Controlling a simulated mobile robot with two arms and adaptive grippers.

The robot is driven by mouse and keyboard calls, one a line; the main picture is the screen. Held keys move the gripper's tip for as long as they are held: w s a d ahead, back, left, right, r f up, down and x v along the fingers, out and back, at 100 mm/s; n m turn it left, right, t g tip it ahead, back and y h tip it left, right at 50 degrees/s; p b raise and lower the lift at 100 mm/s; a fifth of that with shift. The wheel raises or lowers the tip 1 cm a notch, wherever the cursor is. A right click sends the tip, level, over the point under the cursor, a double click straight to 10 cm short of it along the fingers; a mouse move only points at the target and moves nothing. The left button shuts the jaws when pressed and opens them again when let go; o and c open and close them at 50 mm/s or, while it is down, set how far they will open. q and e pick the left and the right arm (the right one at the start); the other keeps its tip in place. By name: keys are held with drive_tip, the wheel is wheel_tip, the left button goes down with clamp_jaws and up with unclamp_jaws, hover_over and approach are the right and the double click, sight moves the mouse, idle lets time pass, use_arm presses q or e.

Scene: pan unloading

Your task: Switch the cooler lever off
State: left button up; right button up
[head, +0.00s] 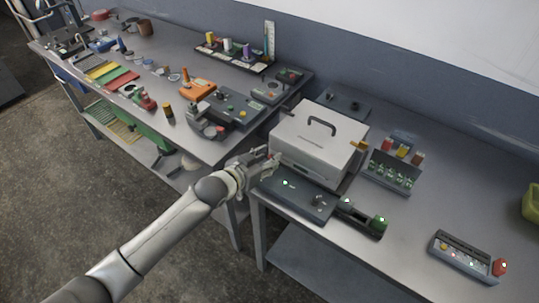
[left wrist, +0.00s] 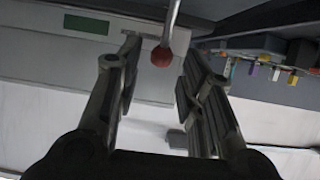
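The cooler (head: 315,135) is a white box with a dark handle on its lid, standing on the right-hand table. In the left wrist view the lever is a metal rod ending in a red ball knob (left wrist: 162,57). My left gripper (head: 268,163) is at the left front side of the cooler. In the left wrist view its two fingers (left wrist: 160,62) are apart, with the red knob showing in the gap between their tips. I cannot tell whether either finger touches the knob. In the head view the gripper largely hides the lever. My right gripper is not in view.
A dark panel (head: 297,198) lies in front of the cooler. A rack of small green-topped items (head: 390,175) stands to its right, and a box with a red button (head: 466,256) is farther right. The left table (head: 175,60) is crowded.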

use_arm(q)
drive_tip(key=shift+x, duration=0.95)
drive_tip(key=shift+c, duration=0.2)
clamp_jaws()
drive_tip(key=s+a+t+h+b, duration=0.1)
drive_tip(key=t+b, duration=0.1)
drive_tip(key=b, duration=0.4)
drive_tip(key=s+a+f+t+h+b, duration=0.1)
drive_tip(key=t+h+b, duration=0.1)
drive_tip(key=b, duration=0.5)
drive_tip(key=s+a+t+h+b, duration=0.1)
drive_tip(key=s+t+h+b, duration=0.1)
drive_tip(key=b, duration=0.4)
drive_tip(key=shift+f+t+b, duration=0.35)
drive_tip(key=shift+t+b, duration=0.05)
drive_tip(key=shift+t, duration=0.3)
drive_tip(key=shift+s+r+t+h+b, duration=0.15)
drive_tip(key=shift+t+h+b, duration=0.2)
drive_tip(key=shift+b, duration=0.55)
